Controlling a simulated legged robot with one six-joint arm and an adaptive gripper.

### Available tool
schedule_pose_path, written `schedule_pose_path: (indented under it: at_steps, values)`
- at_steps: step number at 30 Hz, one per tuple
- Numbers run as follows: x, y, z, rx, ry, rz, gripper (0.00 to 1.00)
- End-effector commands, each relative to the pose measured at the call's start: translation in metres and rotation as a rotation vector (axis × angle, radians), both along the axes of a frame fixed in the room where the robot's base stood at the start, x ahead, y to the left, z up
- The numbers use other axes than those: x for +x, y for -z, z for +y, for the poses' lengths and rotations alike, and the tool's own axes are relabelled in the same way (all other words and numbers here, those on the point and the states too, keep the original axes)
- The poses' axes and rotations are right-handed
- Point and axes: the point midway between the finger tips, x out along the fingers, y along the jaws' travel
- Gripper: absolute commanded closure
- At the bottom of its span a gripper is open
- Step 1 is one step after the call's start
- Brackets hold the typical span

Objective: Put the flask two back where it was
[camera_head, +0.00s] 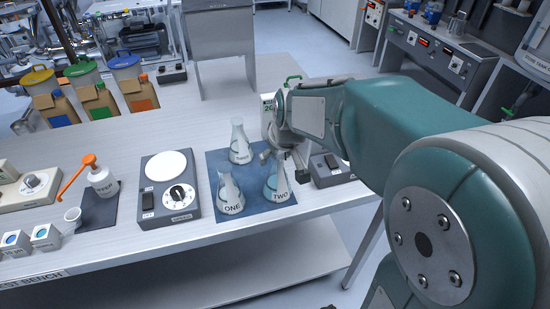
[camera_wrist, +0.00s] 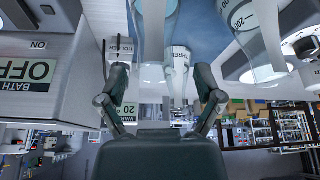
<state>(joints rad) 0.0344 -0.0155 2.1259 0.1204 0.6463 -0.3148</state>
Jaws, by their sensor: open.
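Flask two (camera_head: 278,186), a clear conical flask with bluish liquid, stands upright at the right front of the blue mat (camera_head: 214,159). Flask one (camera_head: 231,197) stands left of it and flask three (camera_head: 240,146) behind, both on the mat. My gripper (camera_head: 283,156) is at flask two's neck, coming from behind and right. In the upside-down wrist view my gripper's fingers (camera_wrist: 161,82) are apart, with clear glass, apparently flask two (camera_wrist: 155,28), between and ahead of them. Flask three (camera_wrist: 180,58) shows beyond, and flask one (camera_wrist: 252,35) at right. Finger contact cannot be told.
A hotplate or stirrer with a white disc (camera_head: 168,168) stands left of the mat. A grey box with a dial (camera_head: 330,170) is close at right. Bench behind the mat is mostly clear.

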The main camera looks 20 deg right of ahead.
Motion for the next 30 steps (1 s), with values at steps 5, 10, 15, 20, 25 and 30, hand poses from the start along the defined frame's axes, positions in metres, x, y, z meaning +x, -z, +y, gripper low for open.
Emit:
schedule_pose_path:
  at_steps: [5,10,15,20,25,30]
  values:
    - [-0.014,-0.037,-0.002,0.000,0.001,-0.008,0.15]
    - [-0.027,-0.069,-0.004,-0.001,0.000,-0.006,0.15]
    - [-0.036,-0.089,-0.006,-0.001,-0.001,-0.004,0.15]
    - [-0.044,-0.097,-0.006,-0.001,0.004,-0.004,0.15]
    - [-0.087,-0.098,-0.002,0.003,0.048,-0.029,0.15]
    - [-0.146,-0.087,0.001,0.012,0.117,-0.063,0.15]
